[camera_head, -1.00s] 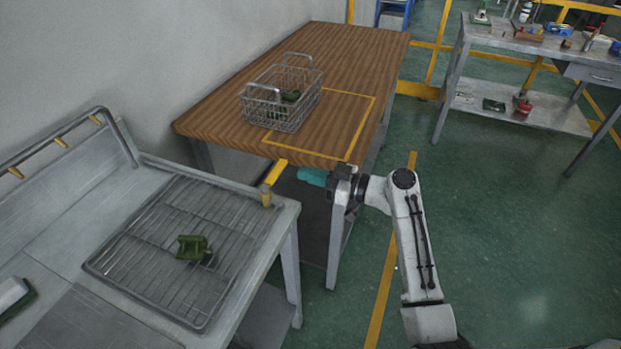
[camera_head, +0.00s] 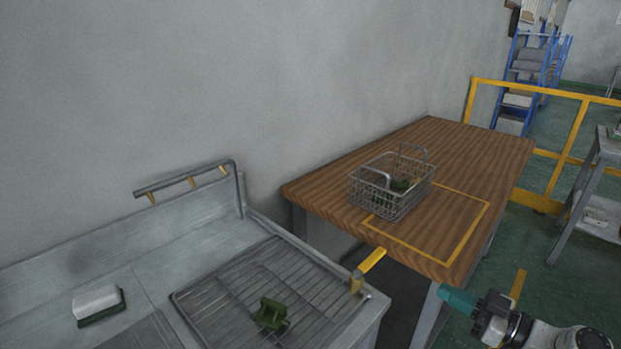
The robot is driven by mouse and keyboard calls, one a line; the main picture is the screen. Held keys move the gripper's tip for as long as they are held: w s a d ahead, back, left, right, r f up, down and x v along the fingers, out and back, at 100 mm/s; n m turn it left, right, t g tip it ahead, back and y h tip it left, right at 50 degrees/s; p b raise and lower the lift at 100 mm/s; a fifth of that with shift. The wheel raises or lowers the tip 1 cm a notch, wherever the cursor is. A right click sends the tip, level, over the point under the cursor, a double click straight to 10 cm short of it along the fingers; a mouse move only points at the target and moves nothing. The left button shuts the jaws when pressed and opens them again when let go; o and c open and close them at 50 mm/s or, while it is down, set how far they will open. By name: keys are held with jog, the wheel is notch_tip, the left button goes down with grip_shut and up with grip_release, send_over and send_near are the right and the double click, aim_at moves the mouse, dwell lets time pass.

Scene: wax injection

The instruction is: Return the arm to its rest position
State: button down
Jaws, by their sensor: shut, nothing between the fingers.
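My gripper (camera_head: 458,301) is at the lower right, in front of the wooden table's near corner. Its teal fingers are together, point left and hold nothing. My arm runs out of the picture at the lower right. A wire basket (camera_head: 405,203) with green pieces (camera_head: 398,187) inside stands on the wooden table (camera_head: 330,190), partly over a yellow-outlined square. A green piece (camera_head: 270,313) lies on the wire rack of the metal bench at the lower left, well apart from my gripper.
The metal bench (camera_head: 140,250) has a rail at its back and a yellow handle (camera_head: 369,263) at its right corner. A white and green block (camera_head: 98,304) lies on it. Yellow railing (camera_head: 575,130) and a blue stair (camera_head: 525,85) stand behind.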

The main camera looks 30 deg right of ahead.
jog(key=s+a+f+m+g, duration=0.1)
jog(key=s+a+f+g, duration=0.2)
jog(key=a+f+g, duration=0.3)
jog(key=s+a+f+m+g, duration=0.1)
jog(key=s+a+f+g, duration=0.15)
jog(key=a+f, duration=0.55)
jog(key=s+a+m+g+h, duration=0.1)
jog(key=s+a+g+h, duration=0.1)
jog(key=s, duration=0.5)
jog(key=s+a+f+m+g+h, duration=0.1)
jog(key=s+a+g+h, duration=0.1)
jog(key=s+g+h, duration=0.3)
jog(key=shift+s+a+f+m+p, duration=0.15)
jog(key=shift+s+a+m+p, duration=0.25)
jog(key=shift+s, duration=0.85)
